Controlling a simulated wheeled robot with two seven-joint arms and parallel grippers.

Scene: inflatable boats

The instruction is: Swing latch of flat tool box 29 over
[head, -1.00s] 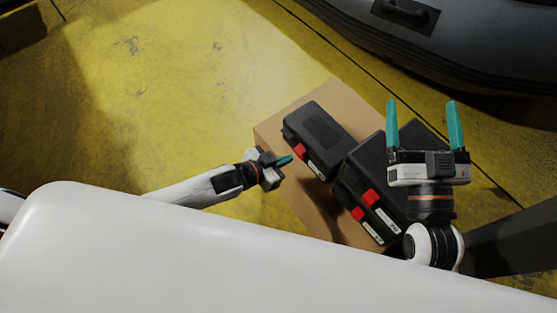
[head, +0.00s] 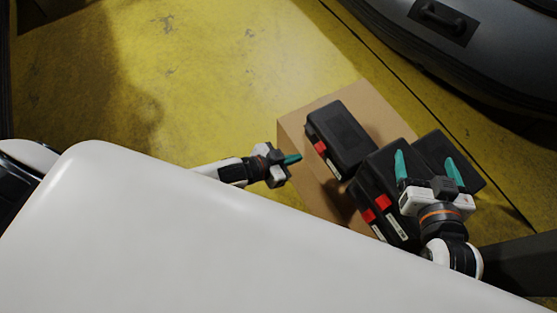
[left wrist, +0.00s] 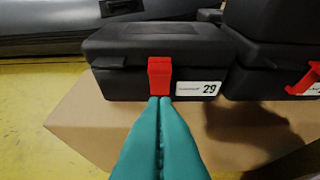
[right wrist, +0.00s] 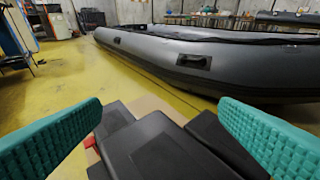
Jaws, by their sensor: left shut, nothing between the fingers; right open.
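Flat tool box 29 (head: 342,134) is a black case lying on a cardboard box, the leftmost case in the head view. In the left wrist view the case (left wrist: 125,50) bears a white label reading 29 (left wrist: 199,88). Its red latch (left wrist: 159,76) is on the front face, left of the label; it also shows in the head view (head: 320,147). My left gripper (left wrist: 160,104) is shut and empty, its teal fingertips just below the latch's lower end; contact cannot be told. My right gripper (head: 429,165) is open and empty above the other black cases.
More black cases (head: 380,172) with red latches stand right of box 29 on the cardboard box (head: 300,165). A grey inflatable boat (head: 470,45) lies behind. The yellow floor (head: 200,80) at left is clear.

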